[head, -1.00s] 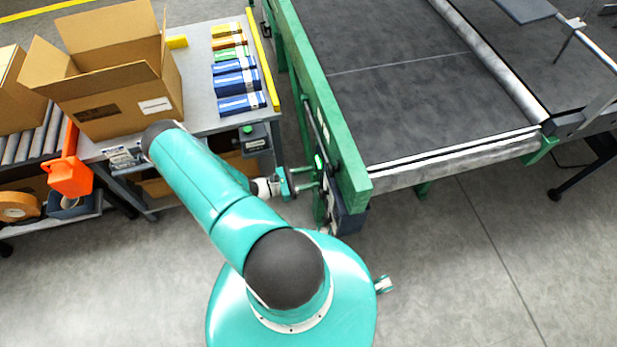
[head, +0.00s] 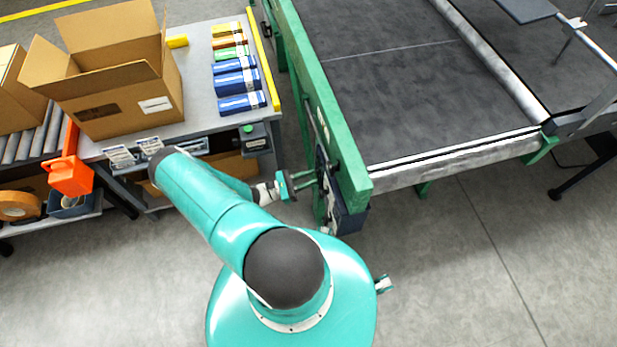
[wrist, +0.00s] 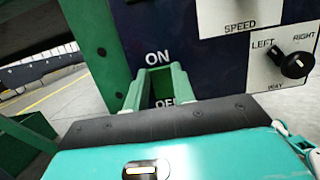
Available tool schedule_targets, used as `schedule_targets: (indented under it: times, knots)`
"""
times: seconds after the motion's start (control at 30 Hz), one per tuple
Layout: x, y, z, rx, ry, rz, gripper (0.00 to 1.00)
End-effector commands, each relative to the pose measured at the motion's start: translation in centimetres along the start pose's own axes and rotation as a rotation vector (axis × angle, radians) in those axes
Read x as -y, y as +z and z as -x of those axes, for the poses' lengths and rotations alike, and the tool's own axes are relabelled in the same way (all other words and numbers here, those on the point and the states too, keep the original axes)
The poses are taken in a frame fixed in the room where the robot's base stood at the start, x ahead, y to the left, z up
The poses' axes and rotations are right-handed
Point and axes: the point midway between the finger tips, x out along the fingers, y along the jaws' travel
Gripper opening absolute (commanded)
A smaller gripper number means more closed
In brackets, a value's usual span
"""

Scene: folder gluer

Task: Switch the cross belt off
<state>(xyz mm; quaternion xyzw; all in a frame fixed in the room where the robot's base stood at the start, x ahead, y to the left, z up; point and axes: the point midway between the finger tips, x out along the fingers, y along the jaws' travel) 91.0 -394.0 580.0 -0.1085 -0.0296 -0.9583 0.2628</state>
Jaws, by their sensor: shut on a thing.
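The control panel (wrist: 215,60) is dark blue, with ON printed above and OFF, partly covered, below. My gripper (wrist: 164,72) is at the panel between these two words, its green fingers shut on the switch, which the fingers mostly hide. In the head view my gripper (head: 316,178) reaches the box (head: 347,222) on the side of the green frame; the switch cannot be made out there. The cross belt (head: 400,90) is the wide dark belt beyond the frame.
Right of the switch are a SPEED plate (wrist: 240,18) and a black LEFT/RIGHT knob (wrist: 296,65). The green side frame (head: 325,110) stands close to my gripper. A workbench (head: 200,75) with an open carton (head: 120,95) and several small boxes stands left. The front floor is clear.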

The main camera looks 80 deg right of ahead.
Motion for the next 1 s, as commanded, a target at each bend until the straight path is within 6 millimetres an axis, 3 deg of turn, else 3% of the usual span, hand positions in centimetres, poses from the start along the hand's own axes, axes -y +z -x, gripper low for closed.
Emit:
schedule_targets:
  times: [0.4, 0.43, 0.53, 0.83, 1.0]
  knots:
    - [-0.1, -0.1, 0.1, 0.034, 0.0, -0.001, 0.03]
    - [-0.1, -0.1, 0.1, 0.034, 0.0, -0.001, 0.29]
    - [-0.1, -0.1, 0.1, 0.034, 0.0, -0.001, 0.47]
    - [0.0, -0.1, 0.2, 0.033, 0.0, -0.001, 0.47]
    - [-0.1, -0.1, 1.8, 0.033, 0.003, -0.003, 0.47]
